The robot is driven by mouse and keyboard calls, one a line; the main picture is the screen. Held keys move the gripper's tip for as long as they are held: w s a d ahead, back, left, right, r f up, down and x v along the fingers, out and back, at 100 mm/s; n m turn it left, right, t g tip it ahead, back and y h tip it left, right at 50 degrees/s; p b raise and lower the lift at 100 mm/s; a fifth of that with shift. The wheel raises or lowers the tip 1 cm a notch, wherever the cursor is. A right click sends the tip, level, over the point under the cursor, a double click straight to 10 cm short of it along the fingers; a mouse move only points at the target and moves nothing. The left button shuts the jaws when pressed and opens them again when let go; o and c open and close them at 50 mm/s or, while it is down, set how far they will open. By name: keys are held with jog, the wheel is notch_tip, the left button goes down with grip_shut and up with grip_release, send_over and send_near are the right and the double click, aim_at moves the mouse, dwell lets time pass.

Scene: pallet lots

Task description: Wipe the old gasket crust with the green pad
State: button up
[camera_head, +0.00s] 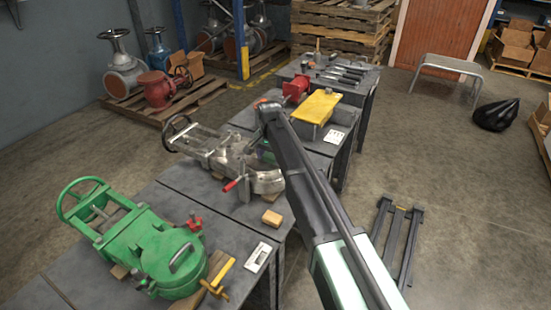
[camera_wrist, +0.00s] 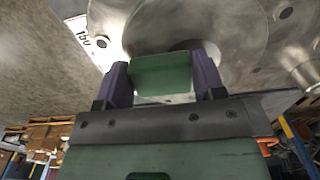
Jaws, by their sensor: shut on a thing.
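My gripper (camera_wrist: 162,68) is shut on the green pad (camera_wrist: 160,80), a block held between its two purple fingers in the wrist view. The pad is close to a bare grey metal flange face (camera_wrist: 225,30) with bolt holes; I cannot tell if they touch. The pad covers part of the flange, and I cannot clearly make out the gasket crust. In the head view the grey metal valve (camera_head: 268,181) lies on the dark bench among the work pieces, and my arm reaches over its far side. A bit of green shows there (camera_head: 265,153), partly hidden.
A green valve (camera_head: 168,258) lies at the near left of the bench. A red-handled clamp (camera_head: 232,185) and a wooden block (camera_head: 272,219) are beside the grey valve.

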jog(key=shift+w, duration=0.2)
jog(key=shift+s+d, duration=0.1)
jog(key=shift+d, duration=0.85)
jog(key=shift+s+d, duration=0.25)
jog(key=shift+s, duration=0.05)
jog(key=shift+s+d, duration=0.35)
jog(key=shift+d, duration=0.45)
jog(key=w+a, duration=0.1)
jog(key=a, duration=0.1)
jog(key=shift+w+a, duration=0.35)
jog(key=shift+a, duration=0.05)
jog(key=r+p, duration=0.3)
jog(key=shift+w+a, duration=0.15)
jog(key=shift+a, duration=0.15)
notch_tip(320, 180, up, 4)
jog(key=p, duration=0.4)
jog(key=shift+r, duration=0.25)
